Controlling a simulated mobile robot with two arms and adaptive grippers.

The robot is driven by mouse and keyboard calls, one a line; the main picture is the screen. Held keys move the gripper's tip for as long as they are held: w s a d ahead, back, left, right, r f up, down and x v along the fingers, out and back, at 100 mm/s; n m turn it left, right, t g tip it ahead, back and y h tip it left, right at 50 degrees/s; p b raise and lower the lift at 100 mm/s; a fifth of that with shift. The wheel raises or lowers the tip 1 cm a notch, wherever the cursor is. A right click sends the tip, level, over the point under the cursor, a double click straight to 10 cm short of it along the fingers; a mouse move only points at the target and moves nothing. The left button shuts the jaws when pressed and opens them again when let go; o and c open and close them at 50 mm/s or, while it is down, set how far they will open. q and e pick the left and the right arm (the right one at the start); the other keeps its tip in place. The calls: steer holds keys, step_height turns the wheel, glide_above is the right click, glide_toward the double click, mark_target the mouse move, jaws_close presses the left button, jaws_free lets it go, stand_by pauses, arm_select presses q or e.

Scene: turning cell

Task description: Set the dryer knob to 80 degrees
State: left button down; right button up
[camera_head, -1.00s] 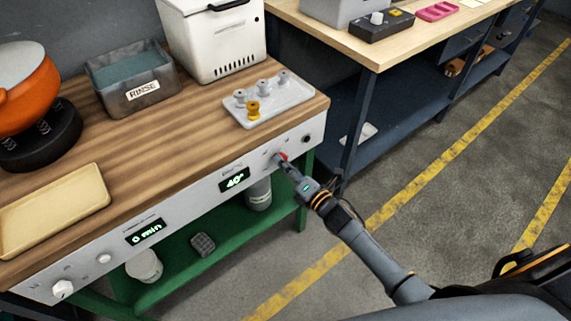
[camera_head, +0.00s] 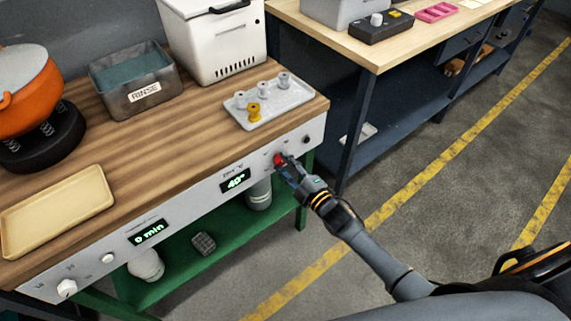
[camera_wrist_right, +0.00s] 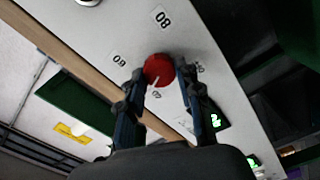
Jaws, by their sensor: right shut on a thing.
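The red dryer knob (camera_head: 279,160) is on the white front panel of the bench, toward its right end. In the right wrist view the knob (camera_wrist_right: 158,69) has a white pointer line aimed toward the lower left, near a small label. An 80 label (camera_wrist_right: 161,18) and a 60 label (camera_wrist_right: 119,59) are printed around it. The dryer display (camera_head: 235,181) reads 40°. My right gripper (camera_head: 286,164) is shut on the knob, with one finger on each side of it in the wrist view. My left gripper is not in view.
A black button (camera_head: 306,139) sits right of the knob. A second display (camera_head: 149,233) reads 0 min. A white tray (camera_head: 290,102) with several spools stands above the knob, near the bench edge. Open floor lies to the right.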

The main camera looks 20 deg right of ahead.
steer(key=m, duration=0.3)
steer(key=shift+m, duration=0.4)
steer(key=m, duration=0.4)
steer(key=shift+p, duration=0.4)
steer(key=m, duration=0.5)
steer(key=shift+d, duration=0.1)
steer(key=m, duration=0.3)
steer(key=shift+m, duration=0.3)
steer(key=m+b, duration=0.1)
steer(key=m, duration=0.2)
steer(key=shift+f+m, duration=0.1)
steer(key=shift+m, duration=0.2)
steer(key=m+b, duration=0.1)
steer(key=m, duration=0.2)
steer(key=shift+m, duration=0.3)
steer(key=m+b, duration=0.2)
steer(key=m, duration=0.3)
steer(key=shift+d+f, duration=0.1)
steer(key=shift+f, duration=0.05)
steer(key=shift+m+b, duration=0.65)
steer(key=shift+m, duration=0.55)
